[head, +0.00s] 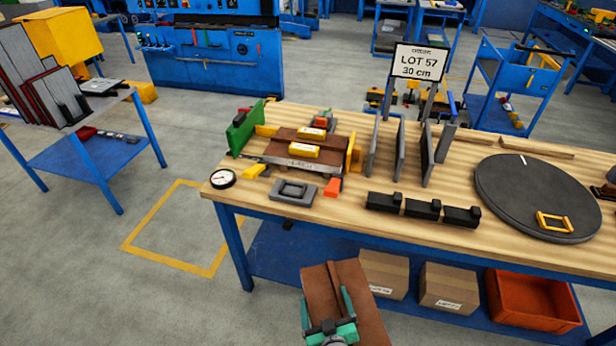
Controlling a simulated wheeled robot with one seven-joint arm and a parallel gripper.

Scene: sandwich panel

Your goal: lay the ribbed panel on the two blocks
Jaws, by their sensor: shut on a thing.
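A brown ribbed panel (366,290) is at the bottom of the head view, in front of the table's near edge. My green-fingered gripper (328,308) is shut on it at its raised rib. Two yellow blocks with pale labels, the far one (312,134) and the near one (304,151), lie on a brown plate (284,145) in a fixture on the table's left part. The panel is well apart from the blocks. The gripper covers part of the panel, and the frame's bottom edge cuts it off.
A green upright plate (243,128) and a yellow stop (354,152) flank the fixture. Upright grey plates (400,150) stand to its right, with black blocks (422,208) in front. A dark round disc (535,185) lies farther right. Cardboard boxes (448,288) are underneath.

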